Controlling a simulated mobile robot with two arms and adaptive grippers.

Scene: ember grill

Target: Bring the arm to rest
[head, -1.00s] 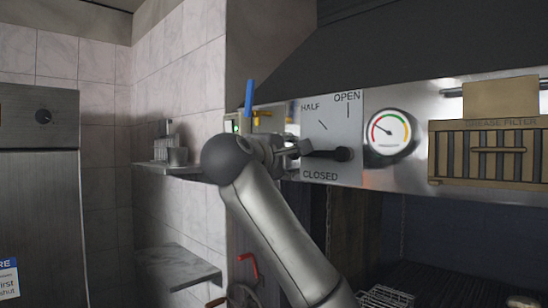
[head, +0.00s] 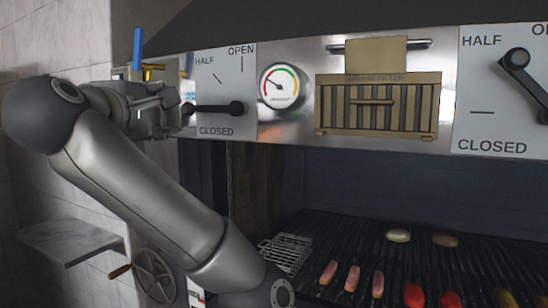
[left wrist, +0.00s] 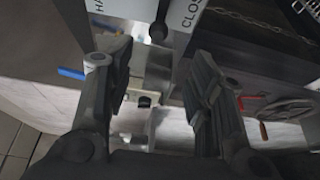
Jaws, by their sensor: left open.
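My left arm comes in from the left in the head view. Its gripper (head: 178,108) is at the left edge of a damper panel (head: 222,75) marked HALF, OPEN and CLOSED. A black lever (head: 215,108) lies about level on that panel, above the word CLOSED, with its round knob to the right. In the left wrist view the two fingers stand apart with nothing between them, and a black knob (left wrist: 158,32) shows beyond the tips. I cannot tell whether a finger touches the lever. My right gripper is not in view.
A round gauge (head: 283,86) and a tan grease filter (head: 378,105) are on the hood front. A second damper panel (head: 480,90) is at the right. Food lies on the grill (head: 345,235) below. A shelf (head: 70,240) and a handwheel (head: 155,278) are at lower left.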

